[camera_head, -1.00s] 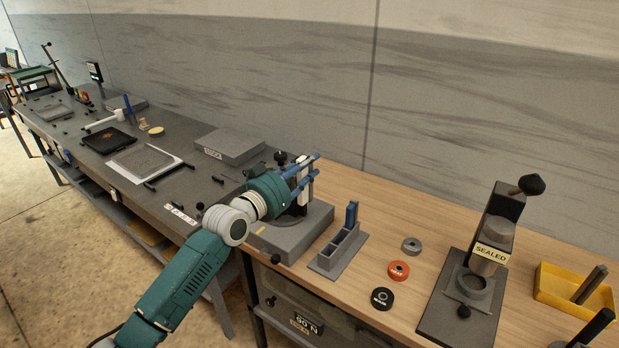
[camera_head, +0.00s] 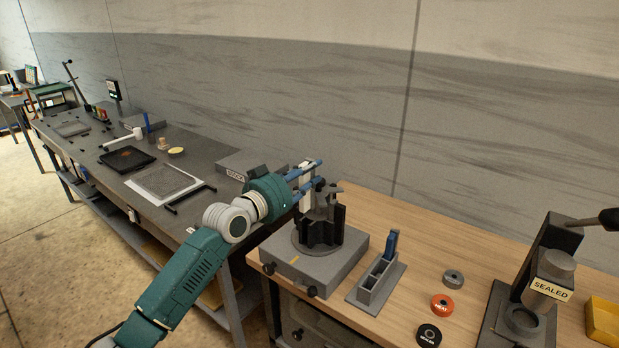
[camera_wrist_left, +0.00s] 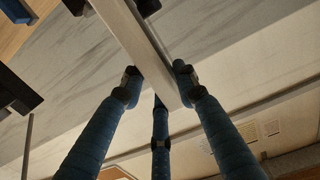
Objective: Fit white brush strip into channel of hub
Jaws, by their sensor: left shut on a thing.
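My left gripper (camera_head: 308,178) comes in from the left with blue fingers shut on the white brush strip (camera_head: 305,192). The strip stands roughly upright in the head view, just behind and left of the hub's top. In the left wrist view the strip (camera_wrist_left: 137,42) runs between the blue fingers (camera_wrist_left: 157,85). The dark slotted hub (camera_head: 320,232) stands on a grey fixture block (camera_head: 335,262). Whether the strip's lower end touches the hub is hidden. My right gripper is not in view.
A grey slotted holder (camera_head: 374,284) with a blue piece (camera_head: 391,245) stands right of the fixture. Grey (camera_head: 453,279), orange (camera_head: 441,304) and black (camera_head: 429,335) rings lie on the wood bench. A press marked SEALED (camera_head: 549,290) and yellow bin (camera_head: 603,322) stand farther right.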

